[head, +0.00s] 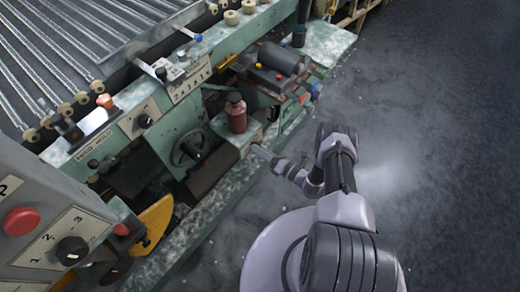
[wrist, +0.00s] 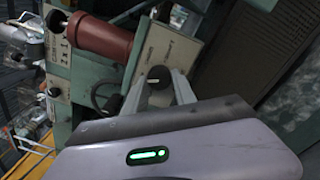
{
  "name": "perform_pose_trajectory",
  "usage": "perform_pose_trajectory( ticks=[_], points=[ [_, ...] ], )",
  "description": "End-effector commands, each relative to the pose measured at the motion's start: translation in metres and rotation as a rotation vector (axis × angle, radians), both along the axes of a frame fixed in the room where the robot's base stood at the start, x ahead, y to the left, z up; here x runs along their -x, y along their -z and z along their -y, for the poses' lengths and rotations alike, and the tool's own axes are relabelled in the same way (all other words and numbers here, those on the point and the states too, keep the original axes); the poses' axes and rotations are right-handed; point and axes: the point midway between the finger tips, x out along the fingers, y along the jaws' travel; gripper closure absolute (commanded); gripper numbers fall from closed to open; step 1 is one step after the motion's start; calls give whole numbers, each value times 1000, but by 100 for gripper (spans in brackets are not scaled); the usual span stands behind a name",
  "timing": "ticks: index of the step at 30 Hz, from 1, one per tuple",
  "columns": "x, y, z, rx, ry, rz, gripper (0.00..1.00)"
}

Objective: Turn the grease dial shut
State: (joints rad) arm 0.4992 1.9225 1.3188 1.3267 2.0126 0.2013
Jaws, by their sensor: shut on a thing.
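The grease dial (wrist: 158,76) is a small black round knob on a pale plate (wrist: 165,45) in the wrist view. My gripper (wrist: 158,84) has one finger on each side of the dial and is shut on it. A pale mark shows on the knob, but its setting is too small to read. In the head view my gripper (head: 259,152) is at the front face of the green machine, below and right of a red-brown bottle (head: 236,114). The dial itself is hidden there.
The red-brown bottle also shows beside the plate in the wrist view (wrist: 95,36). A handwheel (head: 188,150) and a black knob (head: 145,120) are further left. A control box with a red button (head: 20,221) and a numbered dial (head: 72,250) stands front left. The right floor is clear.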

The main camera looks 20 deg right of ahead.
Motion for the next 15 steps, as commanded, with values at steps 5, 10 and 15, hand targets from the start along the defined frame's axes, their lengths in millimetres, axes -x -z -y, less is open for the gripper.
perform_pose_trajectory(
  ticks=[5,10,15],
  points=[
    [0,1,1,131,1,95,100],
    [0,1,1,262,1,189,100],
    [0,1,2,392,1,284,100]
  ],
)
